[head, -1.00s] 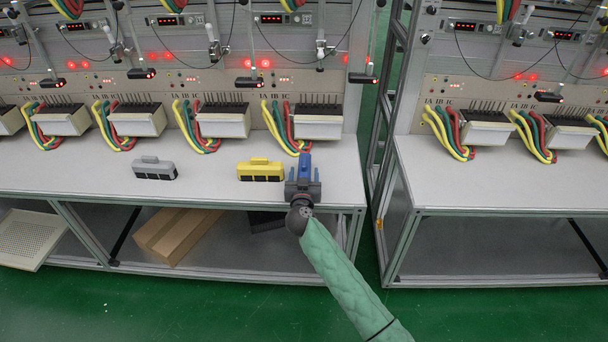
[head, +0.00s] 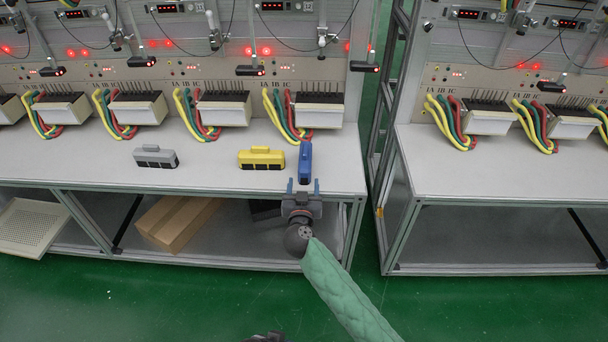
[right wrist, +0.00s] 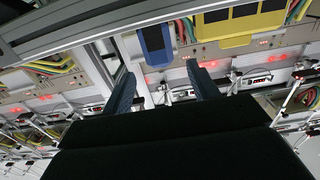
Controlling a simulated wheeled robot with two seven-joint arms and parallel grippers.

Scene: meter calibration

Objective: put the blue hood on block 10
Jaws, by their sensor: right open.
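The blue hood (head: 305,162) lies on the bench's right end, beside the yellow hood, long side pointing away from me. In the right wrist view the blue hood (right wrist: 156,42) shows ahead of the fingers. My right gripper (head: 303,187) is open and empty at the bench's front edge, just short of the blue hood, apart from it. Its spread fingers (right wrist: 163,85) have nothing between them. Several white blocks with black tops stand along the panel, the nearest one (head: 319,115) behind the blue hood. I cannot read which is block 10. Only a dark bit at the bottom edge may be my left gripper.
A yellow hood (head: 261,158) and a grey hood (head: 156,157) lie left of the blue one. Thick coloured cables (head: 283,118) hang beside each block. Thin probe arms hang over the bench. A second bench (head: 500,178) stands right, across a gap. The front strip is clear.

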